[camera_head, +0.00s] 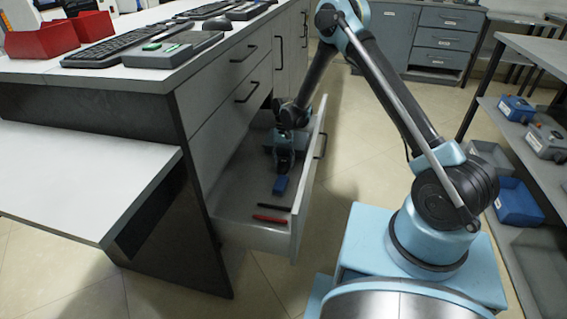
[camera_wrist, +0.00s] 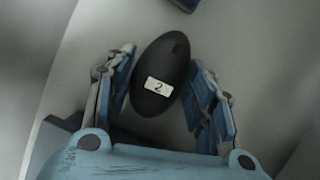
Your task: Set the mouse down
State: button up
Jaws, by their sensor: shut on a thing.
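The mouse (camera_wrist: 158,65) is a dark oval with a white label reading "2". In the wrist view it sits between the two blue-padded fingers of my gripper (camera_wrist: 163,66), which is shut on it. In the head view my gripper (camera_head: 284,163) reaches down into the open drawer (camera_head: 238,229). The held mouse cannot be made out there. The wrist view shows a pale surface below the mouse; I cannot tell whether the mouse touches it.
A blue item (camera_head: 280,185), a black pen (camera_head: 273,206) and a red pen (camera_head: 270,218) lie in the drawer. The drawer's front panel (camera_head: 309,180) stands close beside my arm. Another dark mouse (camera_head: 217,23) and keyboards (camera_head: 125,45) are on the countertop.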

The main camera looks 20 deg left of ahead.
jog(key=o, duration=1.1)
jog(key=shift+r, duration=0.1)
jog(key=v, duration=1.2)
